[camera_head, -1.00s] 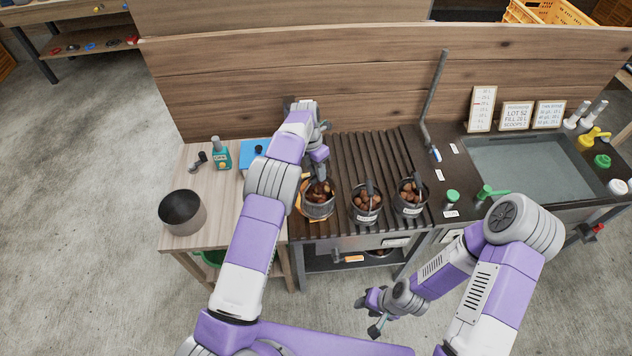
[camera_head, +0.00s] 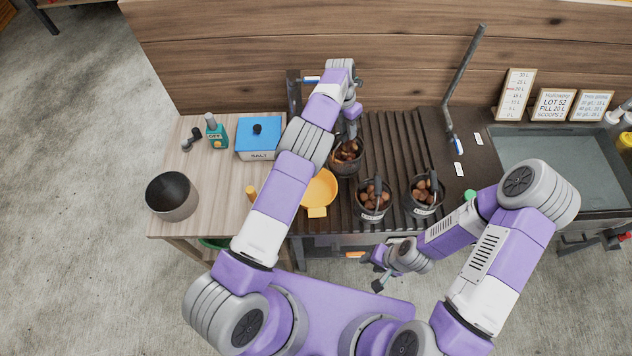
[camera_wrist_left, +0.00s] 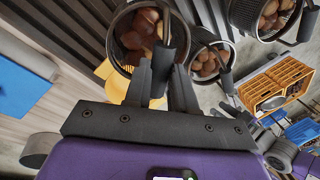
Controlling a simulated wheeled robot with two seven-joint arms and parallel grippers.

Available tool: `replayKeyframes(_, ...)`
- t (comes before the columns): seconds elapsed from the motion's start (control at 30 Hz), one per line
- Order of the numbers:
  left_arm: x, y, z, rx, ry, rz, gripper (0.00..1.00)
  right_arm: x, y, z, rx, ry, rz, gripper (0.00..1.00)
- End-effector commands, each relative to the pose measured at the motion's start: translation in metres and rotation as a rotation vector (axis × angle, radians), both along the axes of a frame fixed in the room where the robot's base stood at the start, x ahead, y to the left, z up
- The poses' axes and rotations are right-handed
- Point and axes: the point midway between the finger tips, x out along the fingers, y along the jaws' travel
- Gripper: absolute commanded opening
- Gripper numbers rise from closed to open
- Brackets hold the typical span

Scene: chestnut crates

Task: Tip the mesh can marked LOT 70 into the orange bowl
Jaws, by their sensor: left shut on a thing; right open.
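My left gripper (camera_head: 350,130) is shut on the handle of a dark mesh can (camera_head: 347,168) holding brown chestnuts. In the left wrist view, the fingers (camera_wrist_left: 163,82) grip the handle and the can (camera_wrist_left: 118,45) is beyond them. Its label does not show, so I cannot read its lot. The orange bowl (camera_head: 318,190) lies just left and in front of the held can, partly behind my left arm; it looks empty where visible. It also shows in the left wrist view (camera_wrist_left: 115,88). My right gripper (camera_head: 377,280) is open and empty, low in front of the counter.
Two more chestnut cans (camera_head: 372,203) (camera_head: 424,198) stand on the slatted rack, right of the bowl. A dark pot (camera_head: 172,197), a teal bottle (camera_head: 216,135) and a blue SALT box (camera_head: 259,140) stand on the wooden table at left. A sink (camera_head: 560,165) is at right.

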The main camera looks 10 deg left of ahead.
Motion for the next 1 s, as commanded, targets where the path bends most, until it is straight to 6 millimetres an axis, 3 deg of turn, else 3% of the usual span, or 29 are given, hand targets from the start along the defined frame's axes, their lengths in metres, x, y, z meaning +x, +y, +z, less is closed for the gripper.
replayKeyframes(0.23, 0.0, 0.0, -0.033, -0.001, -0.002, 0.0, 0.0, 0.0, 0.0, -0.014, 0.0, 0.0, 0.0, 0.43)
replayKeyframes(0.63, 0.0, 0.0, -0.036, -0.002, -0.005, 0.0, 0.0, 0.0, 0.0, -0.013, 0.0, 0.0, 0.0, 0.43)
replayKeyframes(0.77, -0.002, 0.001, -0.027, -0.014, -0.021, 0.001, 0.0, 0.0, 0.0, 0.001, 0.0, 0.0, 0.0, 0.43)
replayKeyframes(1.0, -0.018, 0.011, -0.002, -0.052, -0.101, 0.007, 0.0, 0.0, 0.0, 0.046, 0.0, -0.001, 0.0, 0.43)
